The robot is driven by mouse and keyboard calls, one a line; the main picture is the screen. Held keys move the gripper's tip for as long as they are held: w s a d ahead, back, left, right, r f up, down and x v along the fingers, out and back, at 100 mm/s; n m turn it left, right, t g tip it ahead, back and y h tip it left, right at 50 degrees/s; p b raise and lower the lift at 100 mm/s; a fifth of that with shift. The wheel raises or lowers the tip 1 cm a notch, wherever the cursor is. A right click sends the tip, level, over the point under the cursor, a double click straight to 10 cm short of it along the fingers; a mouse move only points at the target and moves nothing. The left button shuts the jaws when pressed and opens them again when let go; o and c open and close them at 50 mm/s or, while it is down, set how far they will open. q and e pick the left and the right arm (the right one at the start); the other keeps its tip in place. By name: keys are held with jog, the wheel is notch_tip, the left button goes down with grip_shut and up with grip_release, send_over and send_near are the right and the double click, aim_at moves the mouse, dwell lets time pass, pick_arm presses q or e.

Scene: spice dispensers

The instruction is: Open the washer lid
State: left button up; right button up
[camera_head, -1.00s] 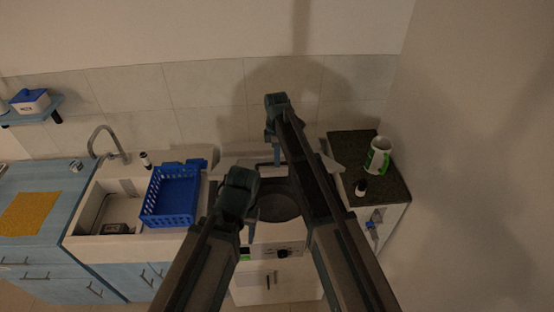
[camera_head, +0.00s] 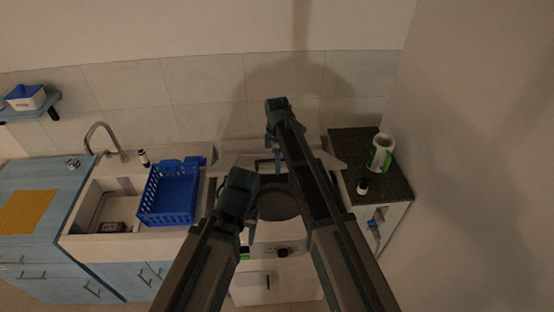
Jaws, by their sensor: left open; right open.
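The white washer (camera_head: 275,278) stands in the middle, under and between my arms, with a control strip on its front edge. A dark round area (camera_head: 280,203) shows on its top. A pale panel (camera_head: 236,161) lies across its back; my arms hide much of it, and I cannot tell how far the lid is raised. My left gripper (camera_head: 251,228) is open and points down over the front left of the washer top. My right gripper (camera_head: 277,162) is open and points down near the back panel. I cannot tell whether either touches the washer.
A blue basket (camera_head: 171,194) stands left of the washer by the sink (camera_head: 98,246). On the dark counter (camera_head: 355,146) at the right stand a white and green mug (camera_head: 381,155) and a small dark bottle with a white cap (camera_head: 362,186). Walls close in behind and right.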

jog(key=s+f+b, duration=0.3)
jog(key=f+b, duration=0.4)
jog(key=s+f+t+b, duration=0.1)
jog(key=s+f+b, duration=0.3)
jog(key=f+b, duration=0.4)
jog(key=s+f+t+b, duration=0.1)
jog(key=s+f+b, duration=0.3)
jog(key=f+b, duration=0.3)
jog(key=shift+f, duration=0.75)
jog(key=shift+f+t+b, duration=0.4)
jog(key=shift+f+b, duration=0.15)
jog(key=shift+b, duration=0.3)
